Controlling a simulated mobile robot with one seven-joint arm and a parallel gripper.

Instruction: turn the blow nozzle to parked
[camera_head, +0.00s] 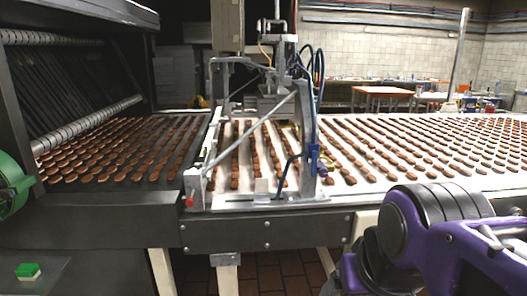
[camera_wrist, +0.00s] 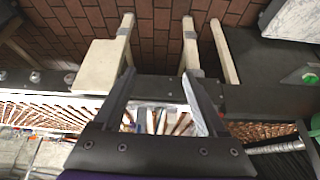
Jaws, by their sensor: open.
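A blue bent piece (camera_head: 290,167) with a blue fitting (camera_head: 314,152) sits on the front right post of the metal frame (camera_head: 305,120) over the conveyor. It looks like the blow nozzle, but it is too small to tell its exact angle. My gripper (camera_wrist: 158,78) shows in the wrist view with its two dark fingers spread apart and nothing held. Between the fingers, beyond them, the conveyor's front rail and part of the frame show upside down. The nozzle is not clearly visible there. My purple and black arm is at the lower right of the head view, apart from the frame.
The conveyor (camera_head: 340,185) carries rows of brown biscuits. A red button (camera_head: 189,202) is at the frame's front left. A dark machine housing (camera_head: 20,120) stands at the left, with a green round part (camera_head: 14,185). A green button box (camera_head: 28,271) is at the lower left.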

